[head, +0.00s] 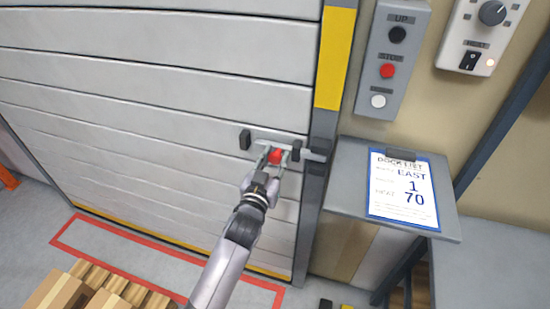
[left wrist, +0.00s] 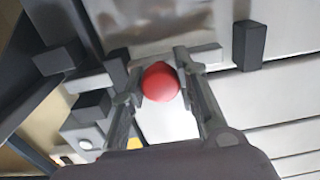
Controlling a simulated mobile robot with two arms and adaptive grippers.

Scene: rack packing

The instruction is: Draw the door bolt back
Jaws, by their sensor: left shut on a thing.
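The door bolt (head: 314,156) is a grey bar on the white slatted door (head: 150,90), near its right edge. It runs through dark brackets, and its right end reaches over to the dark door post. Its red knob (head: 275,156) stands out from the bar. My left gripper (head: 270,162) is shut on the knob, with one finger on each side. In the left wrist view the red knob (left wrist: 160,82) sits between the fingertips of my left gripper (left wrist: 159,85), with the bar behind it. My right gripper is not in view.
Right of the door are a button box (head: 393,60), a dial panel (head: 487,35) and a grey shelf (head: 345,185) with a "Dock list" sheet (head: 402,190). Cardboard boxes (head: 60,292) lie at lower left. A red line (head: 150,270) marks the floor before the door.

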